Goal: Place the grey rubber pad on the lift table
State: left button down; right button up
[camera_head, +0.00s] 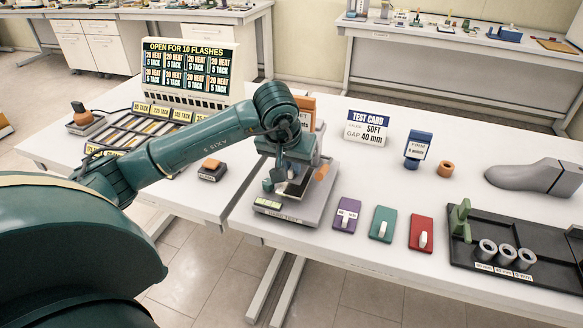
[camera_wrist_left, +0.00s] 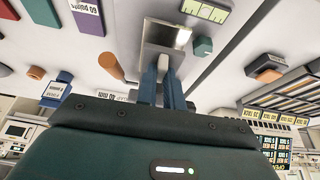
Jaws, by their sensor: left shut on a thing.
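My left gripper (camera_head: 284,174) comes down over the lift table (camera_head: 287,215), a grey machine on the white table in the head view. In the left wrist view the two blue fingers (camera_wrist_left: 165,72) are shut on a small light grey piece, the grey rubber pad (camera_wrist_left: 179,63), at the fingertips. The fingers hide part of it. The shiny metal plate of the lift table (camera_wrist_left: 160,33) lies just beyond the fingertips. I cannot tell whether the pad touches the plate. My right gripper is in neither view.
Purple (camera_head: 346,215), green (camera_head: 383,225) and red (camera_head: 421,233) blocks stand right of the lift table. A black tray (camera_head: 500,275) with grey rings lies at right.

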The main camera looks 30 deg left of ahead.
pick_arm(q)
notch_tip(320, 180, down, 3)
jog(key=shift+d+r+b, duration=0.1)
jog(key=shift+b, duration=0.2)
jog(key=shift+s+r, duration=0.1)
jog(key=shift+s, duration=0.1)
jog(key=shift+w+f, duration=0.1)
jog(key=shift+f, duration=0.2)
jog(key=c, duration=1.5)
grip_release()
jog(key=shift+r, duration=0.1)
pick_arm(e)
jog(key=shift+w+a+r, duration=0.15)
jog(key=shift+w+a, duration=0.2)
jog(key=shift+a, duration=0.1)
